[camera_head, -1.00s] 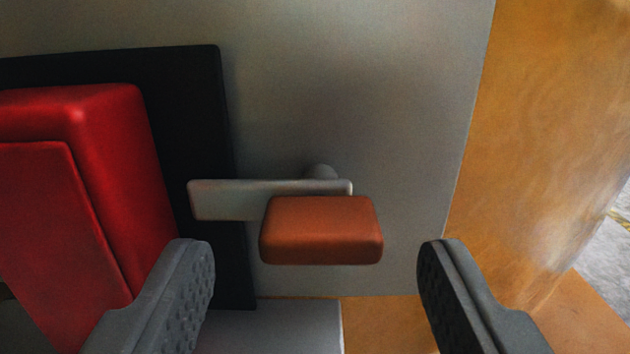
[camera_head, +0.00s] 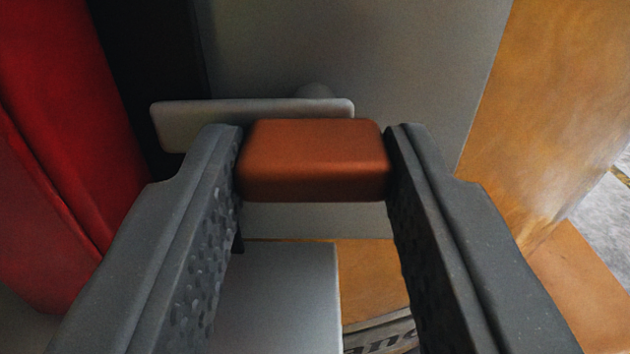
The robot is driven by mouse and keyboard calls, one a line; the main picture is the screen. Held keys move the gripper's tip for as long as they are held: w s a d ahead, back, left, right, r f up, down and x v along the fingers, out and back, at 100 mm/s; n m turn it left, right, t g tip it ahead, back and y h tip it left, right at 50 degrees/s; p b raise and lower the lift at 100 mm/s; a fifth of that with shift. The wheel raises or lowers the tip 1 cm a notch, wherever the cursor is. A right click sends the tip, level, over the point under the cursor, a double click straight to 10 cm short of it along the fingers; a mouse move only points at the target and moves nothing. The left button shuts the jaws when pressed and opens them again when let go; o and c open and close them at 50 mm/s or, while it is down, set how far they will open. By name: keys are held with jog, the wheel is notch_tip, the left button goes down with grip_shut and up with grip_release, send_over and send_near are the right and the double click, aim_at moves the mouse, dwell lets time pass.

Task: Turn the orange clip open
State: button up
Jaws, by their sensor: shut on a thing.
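The orange clip (camera_head: 315,160) is a rounded block in the middle of the head camera view. A flat grey bar (camera_head: 245,112) runs level behind it and reaches left over the edge of the black panel. My gripper (camera_head: 315,165) is shut on the orange clip, with one dark textured finger against its left side and the other against its right side. A round grey pivot (camera_head: 314,91) shows just above the bar, partly hidden by it.
A red block (camera_head: 60,130) stands close on the left, in front of a black panel (camera_head: 155,60). A grey plate (camera_head: 350,50) is behind the clip. An orange-yellow wall (camera_head: 530,100) is on the right. A grey ledge (camera_head: 285,300) lies below.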

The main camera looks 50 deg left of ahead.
jog(key=shift+n, duration=0.3)
jog(key=n+p, duration=0.1)
jog(key=n, duration=0.2)
jog(key=shift+n, duration=0.4)
jog(key=n+b, duration=0.1)
jog(key=n, duration=0.3)
jog(key=shift+a+f+n, duration=0.1)
jog(key=shift+n, duration=0.2)
jog(key=n+b, duration=0.2)
jog(key=n, duration=0.2)
jog(key=shift+f+n, duration=0.1)
jog(key=shift+n, duration=0.2)
jog(key=n+b, duration=0.4)
jog(key=shift+s+a, duration=0.15)
jog(key=shift+n, duration=0.3)
jog(key=o, duration=1)
jog(key=shift+d, duration=0.2)
